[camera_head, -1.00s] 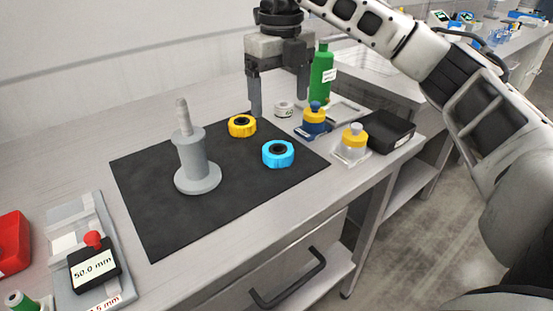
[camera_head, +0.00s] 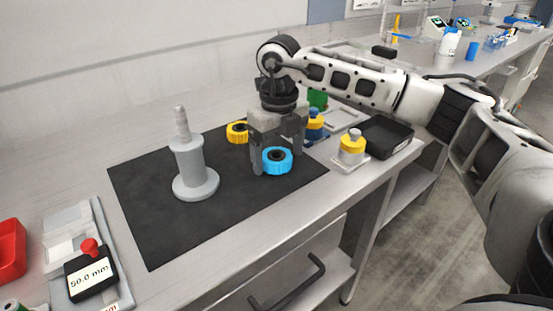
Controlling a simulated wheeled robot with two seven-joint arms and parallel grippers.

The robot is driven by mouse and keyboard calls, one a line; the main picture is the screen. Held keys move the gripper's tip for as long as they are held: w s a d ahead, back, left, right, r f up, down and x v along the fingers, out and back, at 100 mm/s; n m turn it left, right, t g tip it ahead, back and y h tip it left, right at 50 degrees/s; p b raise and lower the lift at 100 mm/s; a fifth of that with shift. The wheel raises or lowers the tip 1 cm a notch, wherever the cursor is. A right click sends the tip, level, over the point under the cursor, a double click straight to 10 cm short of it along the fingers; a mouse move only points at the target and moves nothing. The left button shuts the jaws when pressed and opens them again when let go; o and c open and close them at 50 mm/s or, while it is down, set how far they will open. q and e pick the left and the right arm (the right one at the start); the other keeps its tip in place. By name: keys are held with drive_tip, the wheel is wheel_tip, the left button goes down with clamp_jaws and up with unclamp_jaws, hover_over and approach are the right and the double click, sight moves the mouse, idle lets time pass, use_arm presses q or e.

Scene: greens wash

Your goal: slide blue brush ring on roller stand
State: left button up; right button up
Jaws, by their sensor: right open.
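The blue brush ring (camera_head: 277,161) lies flat on the dark mat (camera_head: 187,226), at its right part. The grey roller stand (camera_head: 190,165) stands upright on the mat to the left, its post bare. My right gripper (camera_head: 277,162) is open and points down at the blue ring. One finger is at the ring's left side and the other at its right, partly behind it. I cannot tell whether the fingers touch it. A yellow ring (camera_head: 237,132) lies on the mat behind, partly hidden by the gripper. My left gripper is not in view.
Bottles with yellow parts (camera_head: 352,146) and a black tray (camera_head: 386,136) stand right of the mat. A green bottle (camera_head: 317,98) is mostly hidden behind my arm. A 50.0 mm block (camera_head: 91,276) and red bin (camera_head: 11,250) are at left. The mat's front is clear.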

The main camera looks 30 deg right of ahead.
drive_tip(key=c, duration=1.1)
